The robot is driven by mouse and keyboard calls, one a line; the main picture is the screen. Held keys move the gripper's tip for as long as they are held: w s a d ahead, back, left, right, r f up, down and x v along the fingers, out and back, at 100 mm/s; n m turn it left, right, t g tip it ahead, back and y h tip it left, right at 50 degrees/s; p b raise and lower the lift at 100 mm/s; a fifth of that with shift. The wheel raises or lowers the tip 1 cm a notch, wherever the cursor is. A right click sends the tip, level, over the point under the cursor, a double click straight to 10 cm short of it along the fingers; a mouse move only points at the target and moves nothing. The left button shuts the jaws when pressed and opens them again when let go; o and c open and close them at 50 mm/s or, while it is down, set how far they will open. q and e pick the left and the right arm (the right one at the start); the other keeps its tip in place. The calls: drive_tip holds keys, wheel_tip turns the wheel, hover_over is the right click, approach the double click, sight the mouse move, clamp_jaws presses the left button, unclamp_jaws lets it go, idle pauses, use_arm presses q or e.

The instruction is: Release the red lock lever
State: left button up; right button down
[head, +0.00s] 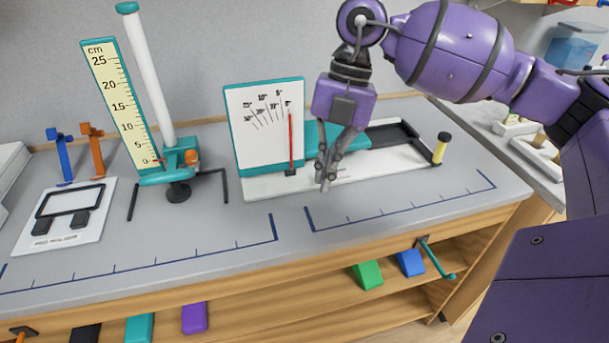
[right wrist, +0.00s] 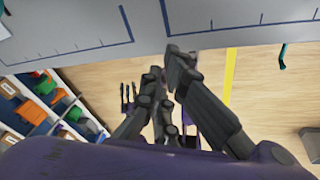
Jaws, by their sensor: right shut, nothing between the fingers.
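The apparatus has a white base plate (head: 272,184) on the grey bench, with an upright white dial board (head: 262,120) framed in teal. A thin red pointer (head: 291,140) stands nearly vertical on the board's right side. A small bit of red (head: 338,173) shows right beside my fingertips; it may be the lock lever, but it is mostly hidden. My right gripper (head: 326,186) points down, shut and empty, in front of the teal block (head: 350,134). I cannot tell whether it touches anything. In the right wrist view its fingertips (right wrist: 172,70) lie close together.
A teal stand with a white tube (head: 150,75) and a cm scale (head: 118,105) stands left of the board. A yellow-and-black post (head: 440,148) rises at the plate's right end. The bench front (head: 200,255) is clear. Colored blocks lie on the shelf below.

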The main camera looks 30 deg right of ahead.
use_arm(q)
drive_tip(key=shift+s+a+f, duration=0.1)
drive_tip(key=shift+s+a, duration=0.05)
drive_tip(key=shift+a, duration=0.05)
use_arm(e)
drive_tip(key=shift+w+d+r+m+t+h, duration=0.15)
drive_tip(key=shift+w+d+r+h, duration=0.15)
drive_tip(key=shift+d+r, duration=0.2)
drive_tip(key=shift+w+d+r+m+t+h, duration=0.15)
drive_tip(key=shift+w+d+r+h, duration=0.05)
drive_tip(key=shift+d+r+h, duration=0.25)
drive_tip(key=f, duration=0.3)
drive_tip(key=a+f, duration=0.1)
drive_tip(key=f, duration=0.5)
drive_tip(key=shift+s+a+f, duration=0.2)
drive_tip(key=shift+s+a, duration=0.1)
drive_tip(key=shift+w+d+r+p, duration=0.1)
drive_tip(key=shift+w+d+p, duration=0.4)
drive_tip(key=shift+w+d, duration=0.55)
use_arm(q)
drive_tip(key=shift+r, duration=0.6)
use_arm(e)
drive_tip(key=shift+w+d, duration=0.25)
drive_tip(key=shift+w, duration=0.2)
